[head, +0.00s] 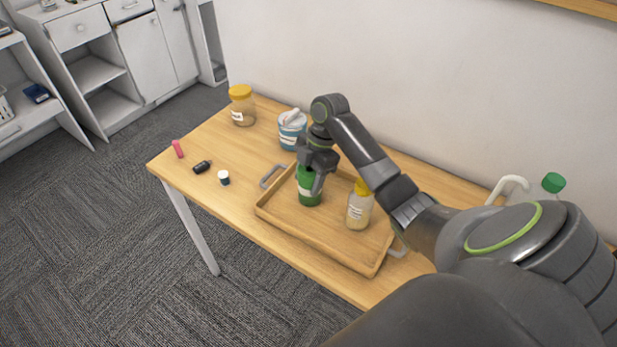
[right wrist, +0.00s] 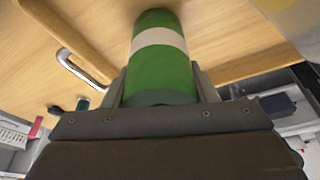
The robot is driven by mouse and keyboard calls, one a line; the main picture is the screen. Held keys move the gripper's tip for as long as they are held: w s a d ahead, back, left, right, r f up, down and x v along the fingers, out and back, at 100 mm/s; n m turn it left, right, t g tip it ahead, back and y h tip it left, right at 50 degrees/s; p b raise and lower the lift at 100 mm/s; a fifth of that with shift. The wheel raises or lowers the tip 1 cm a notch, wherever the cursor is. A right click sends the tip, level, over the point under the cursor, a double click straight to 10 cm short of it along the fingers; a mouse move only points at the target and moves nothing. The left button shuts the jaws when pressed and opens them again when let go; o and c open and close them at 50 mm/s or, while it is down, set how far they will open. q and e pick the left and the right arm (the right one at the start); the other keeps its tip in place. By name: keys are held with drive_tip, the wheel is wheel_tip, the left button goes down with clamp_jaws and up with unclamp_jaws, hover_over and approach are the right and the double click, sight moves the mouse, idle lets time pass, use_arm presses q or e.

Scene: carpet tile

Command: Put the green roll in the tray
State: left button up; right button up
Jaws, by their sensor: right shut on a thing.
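The green roll (head: 308,192) is a green cylinder with a pale band, upright over the left part of the wooden tray (head: 325,247). My right gripper (head: 318,178) is shut on its upper part from above. In the right wrist view the green roll (right wrist: 160,62) sits between the fingers, with the tray floor behind it. I cannot tell whether its base touches the tray floor. A jar with a yellow lid (head: 359,207) stands in the tray to the right of the roll. My left gripper is not in view.
On the table (head: 213,149), a yellow-lidded jar (head: 241,107) and a blue-and-white tub (head: 292,131) stand behind the tray. A pink item (head: 178,149), a black bottle (head: 202,167) and a small white-capped jar (head: 224,177) are at left. A green-capped bottle (head: 552,183) is at right.

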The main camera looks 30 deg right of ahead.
drive_tip(key=o, duration=1)
drive_tip(key=shift+f, duration=0.1)
drive_tip(key=shift+o, duration=0.2)
drive_tip(key=shift+r, duration=0.25)
drive_tip(key=p+v, duration=0.3)
drive_tip(key=v, duration=0.7)
drive_tip(key=shift+r, duration=0.3)
drive_tip(key=shift+d+r+p, duration=0.3)
drive_tip(key=shift+r+p, duration=0.25)
drive_tip(key=shift+p, duration=0.05)
